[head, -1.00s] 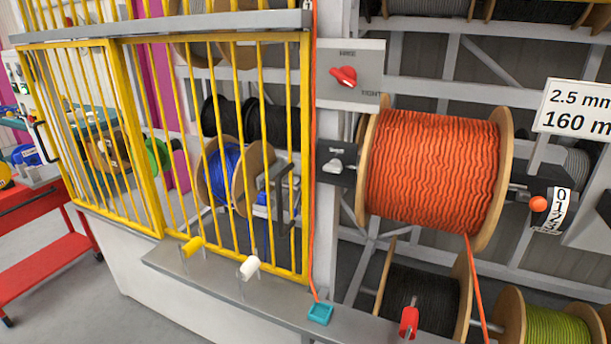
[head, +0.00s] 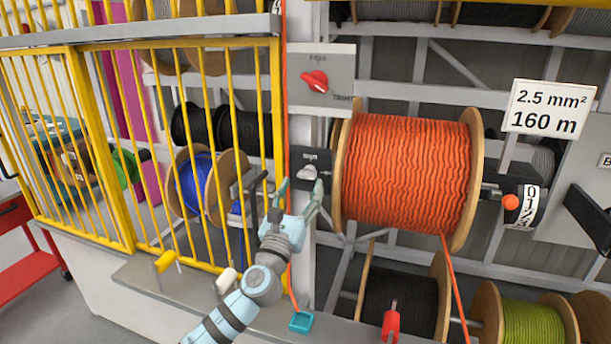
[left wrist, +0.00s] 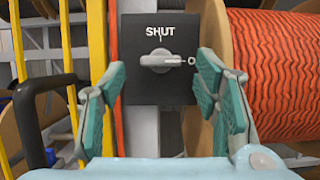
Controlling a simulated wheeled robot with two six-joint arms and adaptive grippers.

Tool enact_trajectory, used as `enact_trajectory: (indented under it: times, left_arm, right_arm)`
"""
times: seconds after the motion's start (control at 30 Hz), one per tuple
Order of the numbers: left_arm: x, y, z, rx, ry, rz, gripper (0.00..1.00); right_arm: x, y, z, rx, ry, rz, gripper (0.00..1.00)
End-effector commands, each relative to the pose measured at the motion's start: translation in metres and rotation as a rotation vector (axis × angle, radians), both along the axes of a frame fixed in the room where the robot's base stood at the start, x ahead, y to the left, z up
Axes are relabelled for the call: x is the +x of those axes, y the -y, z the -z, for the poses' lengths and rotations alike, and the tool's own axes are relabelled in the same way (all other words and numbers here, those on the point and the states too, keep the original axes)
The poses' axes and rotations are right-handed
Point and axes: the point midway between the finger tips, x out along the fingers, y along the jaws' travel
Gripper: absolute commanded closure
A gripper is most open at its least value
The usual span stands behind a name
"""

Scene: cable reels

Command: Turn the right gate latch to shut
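The right gate latch is a grey knob (left wrist: 158,61) on a black plate (left wrist: 128,30) marked SHUT above the knob. Its handle lies level, with the narrow end toward the right. In the head view the latch (head: 309,172) sits on the post between the yellow gate (head: 277,120) and the orange reel. My left gripper (head: 301,194) is open and empty just in front of the latch. In the left wrist view its teal-padded fingers (left wrist: 162,80) stand left and right of the plate, apart from the knob. My right gripper is not in view.
The orange cable reel (head: 405,170) stands close right of the latch. A black gate handle (left wrist: 35,125) is close left of my fingers. An orange cable (head: 286,80) runs down the post to a teal block (head: 301,322). A red rotary switch (head: 315,81) is above.

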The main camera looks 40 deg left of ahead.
Motion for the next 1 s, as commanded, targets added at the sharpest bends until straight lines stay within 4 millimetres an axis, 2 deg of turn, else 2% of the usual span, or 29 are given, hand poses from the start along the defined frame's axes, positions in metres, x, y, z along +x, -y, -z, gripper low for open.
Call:
enact_trajectory:
  times: [0.1,0.2,0.5,0.57,0.8,1.0]
  left_arm:
    - [0.019,-0.007,-0.009,-0.003,0.001,-0.001,0.44]
    - [0.027,-0.01,-0.012,-0.002,0.0,0.0,0.44]
    - [0.031,-0.01,-0.012,-0.003,-0.001,0.002,0.44]
    - [0.031,-0.01,-0.012,-0.003,-0.001,0.002,0.52]
    - [0.031,-0.01,-0.012,-0.003,-0.001,0.002,0.9]
    - [0.031,-0.01,-0.012,-0.011,0.002,0.002,0.92]
  right_arm:
    - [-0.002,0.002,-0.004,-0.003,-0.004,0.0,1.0]
    - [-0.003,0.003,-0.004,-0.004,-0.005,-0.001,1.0]
    - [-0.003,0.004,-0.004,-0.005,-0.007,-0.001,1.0]
    - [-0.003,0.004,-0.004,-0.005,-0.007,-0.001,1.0]
    - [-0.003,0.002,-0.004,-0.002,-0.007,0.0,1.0]
    - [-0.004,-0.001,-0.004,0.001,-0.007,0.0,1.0]
